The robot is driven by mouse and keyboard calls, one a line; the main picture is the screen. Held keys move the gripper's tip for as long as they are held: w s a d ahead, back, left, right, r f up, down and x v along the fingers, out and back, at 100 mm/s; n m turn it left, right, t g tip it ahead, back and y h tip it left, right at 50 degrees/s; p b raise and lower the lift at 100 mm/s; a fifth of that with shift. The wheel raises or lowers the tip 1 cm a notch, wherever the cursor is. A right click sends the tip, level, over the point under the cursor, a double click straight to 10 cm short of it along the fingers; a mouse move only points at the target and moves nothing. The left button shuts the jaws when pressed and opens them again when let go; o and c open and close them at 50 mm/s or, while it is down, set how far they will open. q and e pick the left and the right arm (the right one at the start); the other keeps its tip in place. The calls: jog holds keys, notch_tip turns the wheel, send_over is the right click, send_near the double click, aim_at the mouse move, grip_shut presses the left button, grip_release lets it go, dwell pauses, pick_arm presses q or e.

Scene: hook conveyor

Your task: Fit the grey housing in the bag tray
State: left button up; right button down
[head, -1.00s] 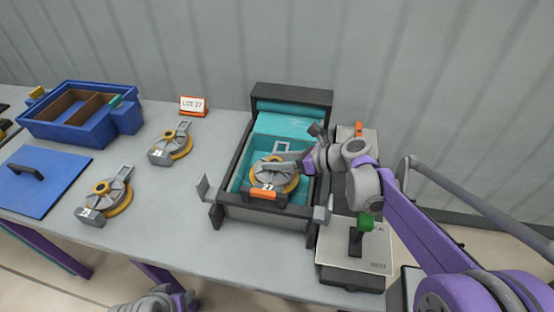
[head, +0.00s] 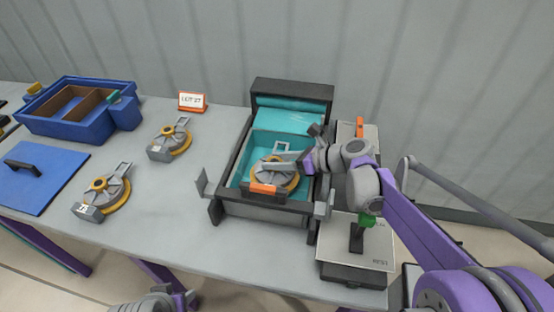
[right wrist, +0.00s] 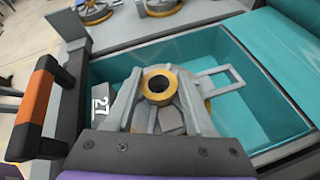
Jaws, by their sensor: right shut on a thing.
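The grey housing (head: 272,172) has a yellow ring and a loop handle. It is inside the teal-lined bag tray (head: 226,206) in the head view. In the right wrist view the housing (right wrist: 171,120) lies within the tray walls, with its "27" label at the left. Whether it rests fully on the tray floor is hard to tell. My right gripper (head: 292,164) reaches in from the right and is shut on the housing. My left gripper (head: 158,302) shows only partly at the bottom edge; its jaws cannot be made out.
Two similar housings (head: 108,190) (head: 172,140) lie left of the tray. A blue divided bin (head: 60,128), a blue lid (head: 40,178) and a "LOT 27" sign (head: 192,102) stand further left.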

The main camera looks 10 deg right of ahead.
jog(key=shift+f+b, duration=0.85)
jog(key=shift+f, duration=0.4)
jog(key=shift+c, duration=0.8)
grip_release()
